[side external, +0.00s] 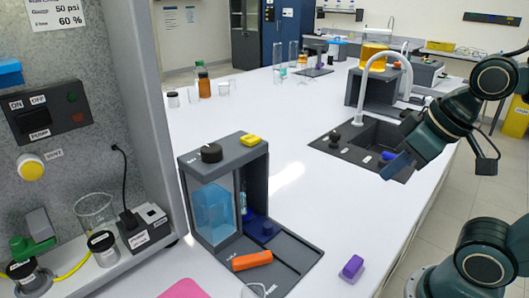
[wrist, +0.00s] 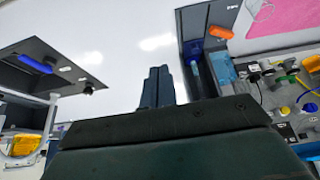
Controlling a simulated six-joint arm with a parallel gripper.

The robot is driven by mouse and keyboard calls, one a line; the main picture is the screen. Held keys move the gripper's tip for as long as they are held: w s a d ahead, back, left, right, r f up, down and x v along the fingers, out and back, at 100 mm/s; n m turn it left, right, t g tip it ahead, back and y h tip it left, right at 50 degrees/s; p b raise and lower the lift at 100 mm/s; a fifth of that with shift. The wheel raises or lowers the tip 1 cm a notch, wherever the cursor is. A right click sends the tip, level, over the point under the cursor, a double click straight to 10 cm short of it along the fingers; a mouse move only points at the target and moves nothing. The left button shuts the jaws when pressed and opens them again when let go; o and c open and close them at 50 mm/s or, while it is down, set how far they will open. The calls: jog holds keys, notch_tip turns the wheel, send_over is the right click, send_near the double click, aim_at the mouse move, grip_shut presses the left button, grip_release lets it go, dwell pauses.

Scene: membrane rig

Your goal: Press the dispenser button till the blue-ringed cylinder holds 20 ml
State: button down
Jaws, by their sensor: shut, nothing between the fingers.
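The dispenser (side external: 262,180) is a dark housing with a clear tank of blue liquid (side external: 212,212), a black knob (side external: 211,153) and a yellow button (side external: 250,140) on top. A slim clear cylinder (side external: 243,200) stands in its bay near a blue base (side external: 262,228); its ring and liquid level are too small to read. My gripper (side external: 392,168) is shut and empty, well to the right of the dispenser, over the sink's edge. In the wrist view its fingers (wrist: 159,86) are together, with the dispenser (wrist: 193,48) to their right.
An orange object (side external: 252,260) lies on the dispenser's front tray, and a purple block (side external: 352,268) beside it. The sink (side external: 365,150) with its white tap is at right. The bench between dispenser and sink is clear. Bottles (side external: 204,86) stand further back.

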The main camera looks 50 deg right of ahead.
notch_tip(320, 180, up, 12)
jog(key=m+t+y, duration=0.1)
jog(key=m+t, duration=0.3)
jog(key=m, duration=0.4)
send_over(246, 136)
jog(key=s, duration=0.2)
jog(key=shift+s+d+r, duration=0.1)
jog(key=shift+d, duration=0.05)
jog(key=shift+f, duration=4.4)
jog(key=shift+f, duration=0.2)
jog(key=shift+f, duration=0.25)
jog(key=shift+f, duration=0.6)
